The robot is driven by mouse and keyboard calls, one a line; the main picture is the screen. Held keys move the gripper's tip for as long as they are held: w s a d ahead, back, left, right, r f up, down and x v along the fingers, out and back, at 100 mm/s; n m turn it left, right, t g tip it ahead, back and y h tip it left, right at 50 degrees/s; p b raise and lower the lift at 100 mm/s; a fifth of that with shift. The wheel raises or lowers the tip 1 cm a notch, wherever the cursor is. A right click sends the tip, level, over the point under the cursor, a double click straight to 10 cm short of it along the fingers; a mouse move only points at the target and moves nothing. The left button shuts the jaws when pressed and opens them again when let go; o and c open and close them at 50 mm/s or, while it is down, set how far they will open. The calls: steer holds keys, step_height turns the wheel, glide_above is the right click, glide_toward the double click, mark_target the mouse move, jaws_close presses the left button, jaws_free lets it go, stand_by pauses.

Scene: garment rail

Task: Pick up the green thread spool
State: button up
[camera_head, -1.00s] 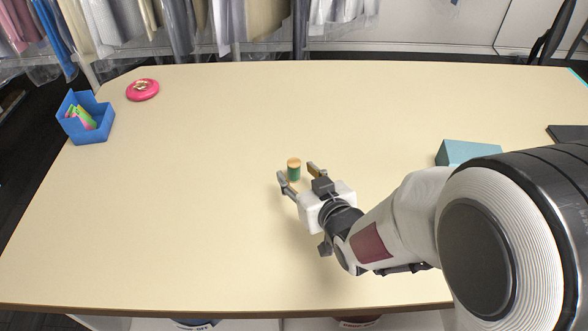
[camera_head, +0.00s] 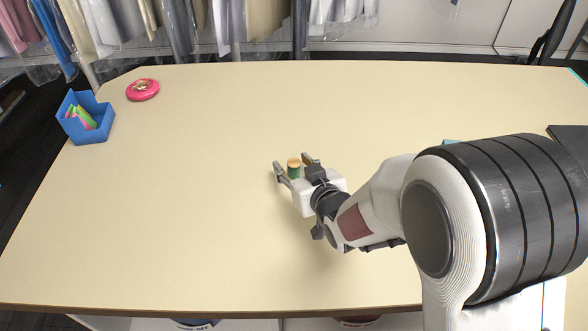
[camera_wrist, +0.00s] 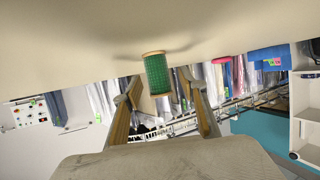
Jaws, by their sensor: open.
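The green thread spool (camera_head: 293,170) stands upright on the table, with a tan wooden top. My gripper (camera_head: 293,164) is open, and its two fingers reach forward on either side of the spool. The spool's lower part is partly hidden by my gripper in the head view. In the wrist view the spool (camera_wrist: 157,75) shows between the two fingers of my gripper (camera_wrist: 163,95), with a gap on each side. No finger visibly touches it.
The pale table (camera_head: 190,200) is clear around the spool. A blue bin (camera_head: 92,131) with colourful items and a pink round object (camera_head: 142,89) are at the far left. Hanging garments (camera_head: 240,20) line the back. A teal box on the right is mostly hidden behind my arm.

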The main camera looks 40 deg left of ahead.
mark_target(294, 162)
stand_by(0.3)
steer(key=c, duration=1)
steer(key=shift+r, duration=5)
